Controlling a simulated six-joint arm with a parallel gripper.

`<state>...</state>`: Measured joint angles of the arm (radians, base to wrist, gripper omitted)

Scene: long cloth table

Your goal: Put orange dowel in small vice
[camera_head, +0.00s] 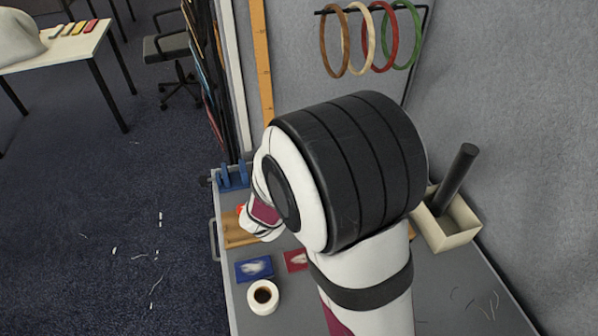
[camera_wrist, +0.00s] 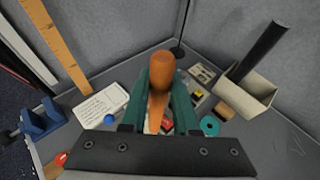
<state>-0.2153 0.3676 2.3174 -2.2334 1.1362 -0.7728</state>
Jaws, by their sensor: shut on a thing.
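The orange dowel (camera_wrist: 162,70) stands between the green fingers of my gripper (camera_wrist: 160,100) in the wrist view. My gripper is shut on it, and the rounded top shows above the fingers. The small vice, blue with two upright jaws (camera_wrist: 42,120), stands at the left in the wrist view, apart from the dowel. In the head view the vice (camera_head: 233,177) is at the far left corner of the table, left of my arm. My arm hides the gripper and dowel in the head view.
A beige box (camera_head: 447,222) holding a dark cylinder (camera_head: 455,180) stands at the right. A white tape roll (camera_head: 264,296) and a blue card (camera_head: 254,269) lie at the front left. A white labelled case (camera_wrist: 98,106) lies between vice and dowel. Grey panels stand behind.

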